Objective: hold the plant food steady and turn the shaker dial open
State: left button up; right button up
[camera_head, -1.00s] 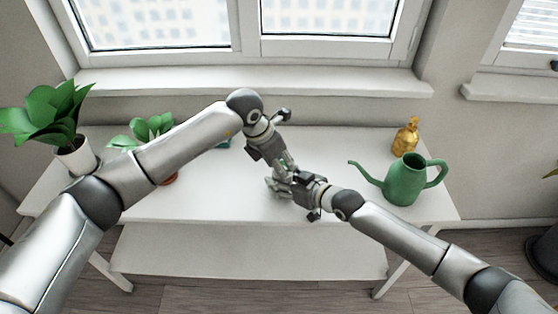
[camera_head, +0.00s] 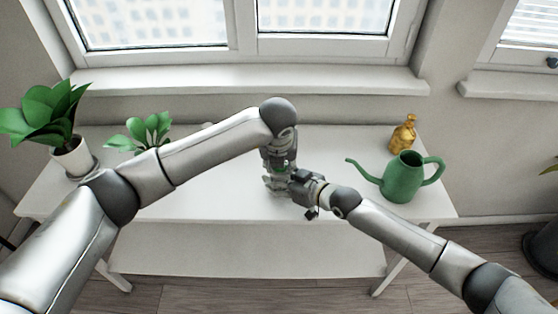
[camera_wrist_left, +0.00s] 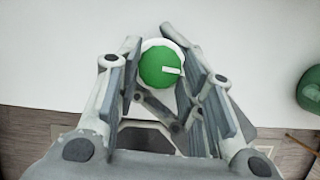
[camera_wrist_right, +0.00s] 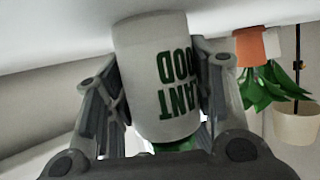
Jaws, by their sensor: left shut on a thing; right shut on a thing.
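The plant food shaker (camera_wrist_right: 150,75) is a white cylinder with green lettering, seen upside down between the fingers of my right gripper (camera_wrist_right: 160,110) in the right wrist view. My right gripper, also in the head view (camera_head: 288,184), is shut on its body from the right. The green shaker dial (camera_wrist_left: 158,68) has a white pointer bar that points right in the left wrist view. My left gripper (camera_wrist_left: 160,75) comes from above and is shut on the dial. In the head view (camera_head: 280,174) the grippers hide most of the shaker.
A green watering can (camera_head: 403,178) and an amber bottle (camera_head: 403,134) stand on the right of the white table (camera_head: 200,195). Potted plants (camera_head: 72,155) stand on the left, partly behind my left arm. The table's front middle is clear. A window sill runs behind.

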pick_arm(q)
jog(key=shift+n+y, duration=0.3)
jog(key=shift+n, duration=0.3)
jog(key=o, duration=1)
jog(key=shift+o, duration=0.2)
jog(key=v, duration=1.2)
